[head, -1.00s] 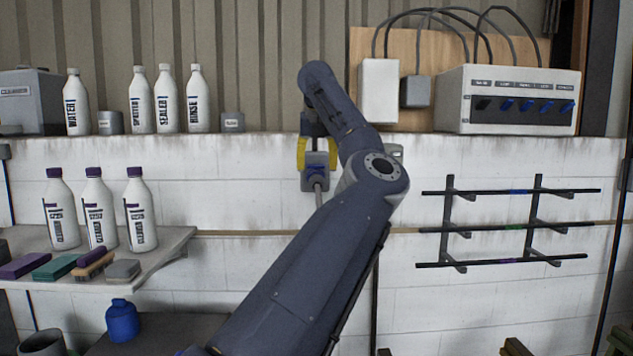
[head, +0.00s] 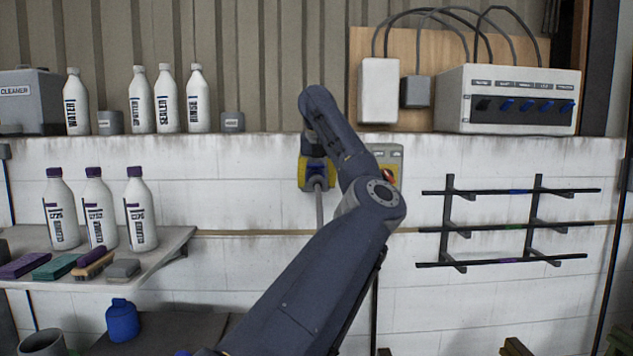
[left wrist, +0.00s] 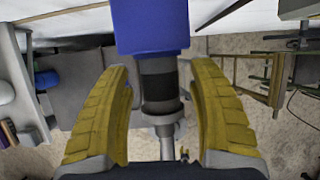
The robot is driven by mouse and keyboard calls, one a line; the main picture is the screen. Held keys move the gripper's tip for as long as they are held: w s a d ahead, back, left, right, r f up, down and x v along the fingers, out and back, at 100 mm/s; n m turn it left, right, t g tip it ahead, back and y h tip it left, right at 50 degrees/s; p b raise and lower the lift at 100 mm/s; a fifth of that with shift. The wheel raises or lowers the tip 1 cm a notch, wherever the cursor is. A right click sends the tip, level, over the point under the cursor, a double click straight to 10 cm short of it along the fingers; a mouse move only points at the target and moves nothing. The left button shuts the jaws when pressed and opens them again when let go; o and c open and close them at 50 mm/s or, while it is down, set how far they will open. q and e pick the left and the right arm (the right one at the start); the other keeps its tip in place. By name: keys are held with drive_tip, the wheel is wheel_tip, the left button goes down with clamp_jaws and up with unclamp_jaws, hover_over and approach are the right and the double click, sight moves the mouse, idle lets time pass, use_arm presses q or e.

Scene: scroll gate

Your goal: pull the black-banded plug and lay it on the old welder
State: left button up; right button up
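The plug (left wrist: 161,90), with a black band around its grey body, sits upright below a blue housing (left wrist: 150,25) in the left wrist view. A grey cable (head: 319,208) hangs beneath it in the head view. My left gripper (left wrist: 160,115) is open, with its yellow-padded fingers on either side of the plug and a small gap showing on each side. In the head view, my left gripper (head: 317,178) is at the white wall, partly hidden by my own arm. I cannot pick out the old welder for certain. My right gripper is not in view.
A grey control box with a red button (head: 388,175) is just right of my left wrist. A black rack (head: 490,226) is on the wall at right. Several bottles stand on the ledge and the left shelf (head: 165,250). A blue jug (head: 121,322) stands on a dark surface below.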

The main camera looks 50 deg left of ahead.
sight(317, 181)
use_arm(q)
clamp_jaws()
drive_tip(key=c, duration=0.7)
unclamp_jaws()
clamp_jaws()
drive_tip(key=shift+s+d, duration=0.1)
drive_tip(key=shift+d, duration=0.05)
drive_tip(key=shift+s+d, duration=0.3)
drive_tip(key=shift+d, duration=0.05)
drive_tip(key=shift+d, duration=0.1)
drive_tip(key=shift+s+d, duration=1)
drive_tip(key=shift+d, duration=0.2)
